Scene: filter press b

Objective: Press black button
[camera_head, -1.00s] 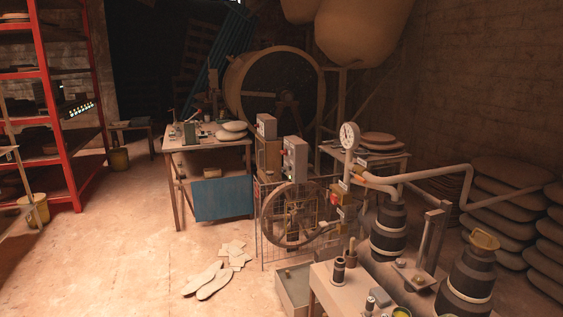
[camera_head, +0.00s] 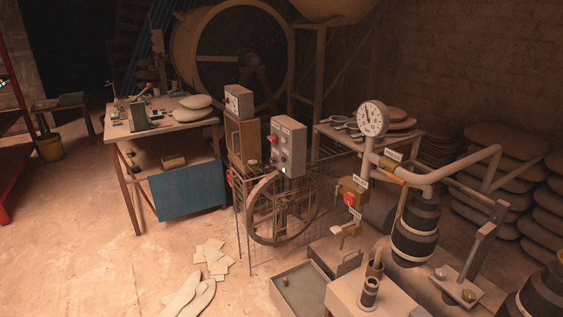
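A grey control box (camera_head: 288,147) stands on a post behind the caged flywheel, near the middle of the view. The controls are too small to tell which one is a black button. A second, smaller grey box (camera_head: 238,102) with a red spot sits behind it to the left, on a brown cabinet. Neither of my grippers is in view.
A spoked flywheel (camera_head: 282,208) in a wire cage stands before the control box. A grey tray (camera_head: 303,291) and a pump with pipes and a gauge (camera_head: 372,118) are to the right. A workbench (camera_head: 160,129) is at left. The floor at front left is mostly clear, with scattered sheets (camera_head: 213,258).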

